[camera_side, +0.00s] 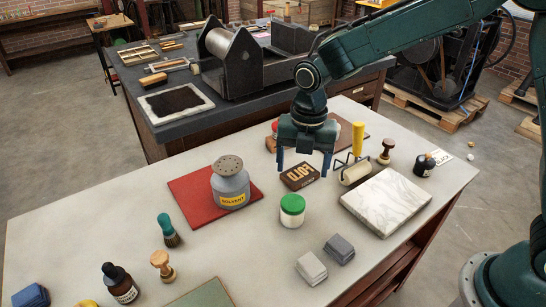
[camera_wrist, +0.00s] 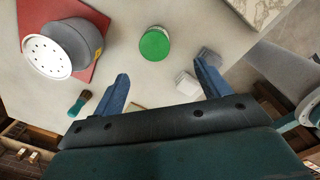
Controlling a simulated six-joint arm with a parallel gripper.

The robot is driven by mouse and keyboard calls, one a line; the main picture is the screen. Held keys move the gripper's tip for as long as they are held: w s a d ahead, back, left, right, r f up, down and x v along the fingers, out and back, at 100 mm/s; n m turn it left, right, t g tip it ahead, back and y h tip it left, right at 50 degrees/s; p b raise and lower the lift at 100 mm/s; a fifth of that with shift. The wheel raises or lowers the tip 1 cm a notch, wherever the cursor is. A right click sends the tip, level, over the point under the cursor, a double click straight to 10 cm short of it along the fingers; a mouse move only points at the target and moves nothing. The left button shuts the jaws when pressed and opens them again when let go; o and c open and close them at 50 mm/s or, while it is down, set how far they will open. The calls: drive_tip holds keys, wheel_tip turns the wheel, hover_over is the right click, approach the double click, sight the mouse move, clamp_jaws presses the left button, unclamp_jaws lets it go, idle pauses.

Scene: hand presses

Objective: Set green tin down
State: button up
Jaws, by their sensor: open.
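The green tin (camera_side: 292,211), a small white-sided jar with a green lid, stands upright on the pale worktop (camera_side: 110,225). In the wrist view its round green lid (camera_wrist: 155,44) shows from above, beyond the fingertips and roughly midway between them. My gripper (camera_side: 304,165) is open and empty, its fingers pointing down. It is above the worktop, higher in the side picture than the tin and apart from it. In the wrist view both blue fingers (camera_wrist: 161,70) are spread wide with nothing between their tips.
A grey solvent can (camera_side: 231,186) stands on a red mat (camera_side: 188,195) left of the tin. A marble slab (camera_side: 387,202) lies to the right. Grey blocks (camera_side: 340,249) are in front. A wooden letter block (camera_side: 299,176) and a yellow-handled roller (camera_side: 357,142) are behind.

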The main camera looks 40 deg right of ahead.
drive_tip(key=s+d+r+m+t, duration=0.1)
drive_tip(key=s+d+r+m, duration=0.4)
drive_tip(key=r+m, duration=0.3)
drive_tip(key=s+d+r+m+t, duration=0.2)
drive_tip(key=s+d+r+m, duration=0.1)
drive_tip(key=s+m, duration=0.6)
drive_tip(key=s+d+r+m+t, duration=0.2)
drive_tip(key=s+d+r+m, duration=0.2)
drive_tip(key=s+m, duration=0.6)
drive_tip(key=shift+s+d, duration=0.35)
drive_tip(key=shift+d, duration=0.6)
